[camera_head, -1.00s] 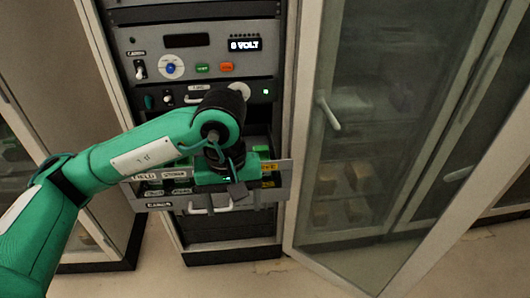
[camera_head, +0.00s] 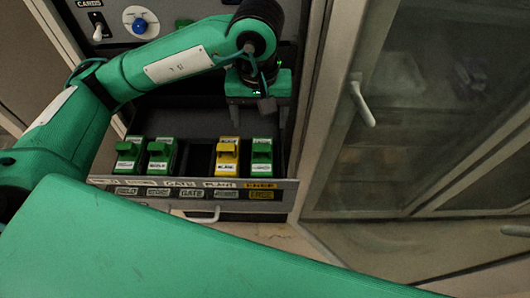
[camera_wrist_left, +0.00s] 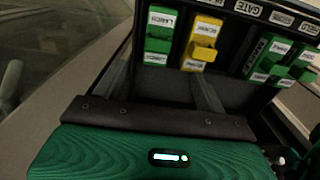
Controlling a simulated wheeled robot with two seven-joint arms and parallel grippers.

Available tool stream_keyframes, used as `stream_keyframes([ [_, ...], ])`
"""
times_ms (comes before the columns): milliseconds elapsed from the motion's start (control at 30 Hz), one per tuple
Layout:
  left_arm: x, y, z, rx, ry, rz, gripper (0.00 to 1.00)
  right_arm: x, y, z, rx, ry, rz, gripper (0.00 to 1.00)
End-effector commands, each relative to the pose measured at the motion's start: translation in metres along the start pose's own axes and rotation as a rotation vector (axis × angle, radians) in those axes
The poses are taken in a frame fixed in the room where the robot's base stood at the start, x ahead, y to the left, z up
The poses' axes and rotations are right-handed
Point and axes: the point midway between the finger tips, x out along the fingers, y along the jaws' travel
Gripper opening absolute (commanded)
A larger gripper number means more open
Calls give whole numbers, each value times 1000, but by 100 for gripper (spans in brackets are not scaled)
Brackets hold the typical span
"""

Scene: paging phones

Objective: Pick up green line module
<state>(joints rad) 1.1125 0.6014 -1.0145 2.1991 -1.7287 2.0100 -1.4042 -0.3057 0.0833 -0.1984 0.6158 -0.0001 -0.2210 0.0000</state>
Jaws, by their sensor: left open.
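An open drawer (camera_head: 190,184) holds several modules in a row. Two green modules (camera_head: 130,153) (camera_head: 160,155) stand side by side at the left. A yellow module (camera_head: 228,155) and another green module (camera_head: 261,157) stand at the right, with an empty slot left of the yellow one. The right green module (camera_wrist_left: 159,35) and the yellow one (camera_wrist_left: 202,42) also show in the left wrist view. Their small labels are too blurred to tell which reads line. My left gripper (camera_head: 258,115) is open and empty, pointing down above the drawer's back right, apart from the modules. My right gripper is out of view.
A control panel with a blue knob (camera_head: 139,25) and a toggle switch (camera_head: 97,27) is above the drawer. A glass-door cabinet with a handle (camera_head: 361,100) stands close at the right. A drawer handle (camera_head: 201,216) sticks out below the labelled front.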

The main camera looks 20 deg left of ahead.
Motion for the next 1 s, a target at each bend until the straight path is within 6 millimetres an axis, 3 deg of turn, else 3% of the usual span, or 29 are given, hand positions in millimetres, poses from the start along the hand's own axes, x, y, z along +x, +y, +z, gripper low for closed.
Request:
stream_keyframes([
  [167, 24, 0, 1, -1, -6, -2, 73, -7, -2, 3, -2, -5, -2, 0],
  [400, 59, 0, 1, 0, -4, -2, 73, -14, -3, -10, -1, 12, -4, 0],
  [767, 81, 2, 3, 0, -4, -1, 73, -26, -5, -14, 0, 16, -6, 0],
  [1000, 110, 4, 6, 0, -5, -3, 73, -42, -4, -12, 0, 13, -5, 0],
])
